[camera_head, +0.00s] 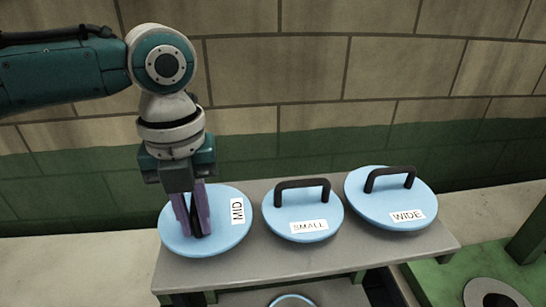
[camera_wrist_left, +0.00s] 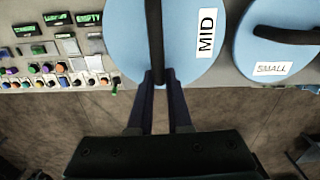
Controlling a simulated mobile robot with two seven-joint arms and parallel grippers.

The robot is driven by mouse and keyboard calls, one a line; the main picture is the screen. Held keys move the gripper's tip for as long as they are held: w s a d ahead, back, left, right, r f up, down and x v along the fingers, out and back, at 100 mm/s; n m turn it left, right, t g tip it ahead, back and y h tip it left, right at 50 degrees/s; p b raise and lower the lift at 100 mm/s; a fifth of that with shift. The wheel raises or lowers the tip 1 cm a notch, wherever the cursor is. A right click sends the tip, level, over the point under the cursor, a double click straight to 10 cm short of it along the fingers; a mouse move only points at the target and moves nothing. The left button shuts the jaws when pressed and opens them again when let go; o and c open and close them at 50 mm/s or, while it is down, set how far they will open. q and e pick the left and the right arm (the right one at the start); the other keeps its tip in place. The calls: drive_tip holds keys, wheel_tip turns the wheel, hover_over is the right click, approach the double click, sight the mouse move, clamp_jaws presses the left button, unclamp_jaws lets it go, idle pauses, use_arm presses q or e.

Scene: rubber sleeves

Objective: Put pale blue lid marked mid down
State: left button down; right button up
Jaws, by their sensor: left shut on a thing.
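The pale blue lid marked MID (camera_head: 232,232) lies at the left end of a grey shelf (camera_head: 290,258); its label is turned sideways. It also shows in the left wrist view (camera_wrist_left: 185,60). My left gripper (camera_head: 198,226) points down over this lid, its purple fingers shut on the lid's black handle. In the left wrist view the fingers (camera_wrist_left: 160,80) are on either side of the near end of the handle. The lid looks flat and at shelf level; I cannot tell if it touches the shelf. My right gripper is not in view.
A blue lid marked SMALL (camera_head: 290,215) stands close to the right, and one marked WIDE (camera_head: 385,205) is beyond it. A panel with buttons and switches (camera_wrist_left: 60,65) is left of the lid in the left wrist view. A brick wall (camera_head: 300,80) rises behind.

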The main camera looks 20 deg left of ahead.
use_arm(q)
drive_tip(key=shift+f, duration=0.15)
drive_tip(key=c, duration=0.8)
unclamp_jaws()
drive_tip(key=shift+c, duration=0.2)
